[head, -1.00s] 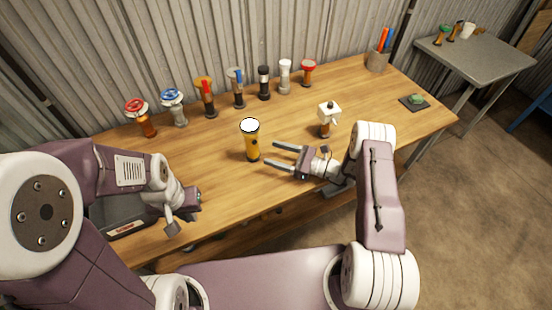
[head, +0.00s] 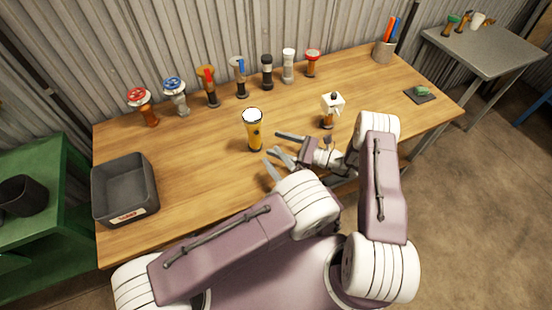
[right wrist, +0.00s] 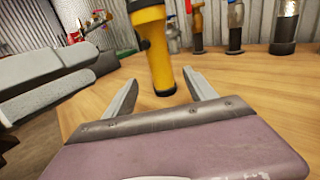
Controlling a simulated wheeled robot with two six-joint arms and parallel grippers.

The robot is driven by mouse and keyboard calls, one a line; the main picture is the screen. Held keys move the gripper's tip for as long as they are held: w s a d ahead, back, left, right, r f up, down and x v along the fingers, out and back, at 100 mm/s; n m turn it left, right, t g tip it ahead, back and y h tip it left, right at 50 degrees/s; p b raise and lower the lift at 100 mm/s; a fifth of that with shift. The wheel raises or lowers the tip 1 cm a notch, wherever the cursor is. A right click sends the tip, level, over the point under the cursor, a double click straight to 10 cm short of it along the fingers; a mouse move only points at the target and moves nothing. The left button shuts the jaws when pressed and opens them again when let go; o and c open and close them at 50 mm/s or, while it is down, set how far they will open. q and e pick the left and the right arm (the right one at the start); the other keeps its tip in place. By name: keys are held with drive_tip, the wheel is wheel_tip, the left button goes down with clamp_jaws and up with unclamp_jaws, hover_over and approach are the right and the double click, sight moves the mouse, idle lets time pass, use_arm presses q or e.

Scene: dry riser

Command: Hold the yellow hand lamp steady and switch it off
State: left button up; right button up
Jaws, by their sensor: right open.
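The yellow hand lamp (head: 255,136) stands upright on the wooden table, its white lens end up and a dark button on its side. In the right wrist view its yellow body (right wrist: 156,52) rises just beyond the fingertips, its top cut off. My right gripper (head: 275,143) is open and empty beside the lamp, fingers pointing at it; in its own view the fingers (right wrist: 160,78) are spread apart. My left gripper (head: 267,167) is in front of the lamp, close to the right fingers and apart from the lamp. Its jaws are partly hidden and overlapped, so I cannot tell their state.
Several other lamps (head: 240,80) stand in a row along the back. A dark bin (head: 146,208) is on the table's left end. The table's left middle (head: 200,165) is clear.

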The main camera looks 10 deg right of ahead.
sight(254, 137)
use_arm(q)
drive_tip(key=shift+d, duration=0.25)
use_arm(e)
drive_tip(key=x, duration=0.9)
drive_tip(key=shift+a, duration=0.1)
drive_tip(key=c, duration=1.4)
use_arm(q)
clamp_jaws()
use_arm(e)
clamp_jaws()
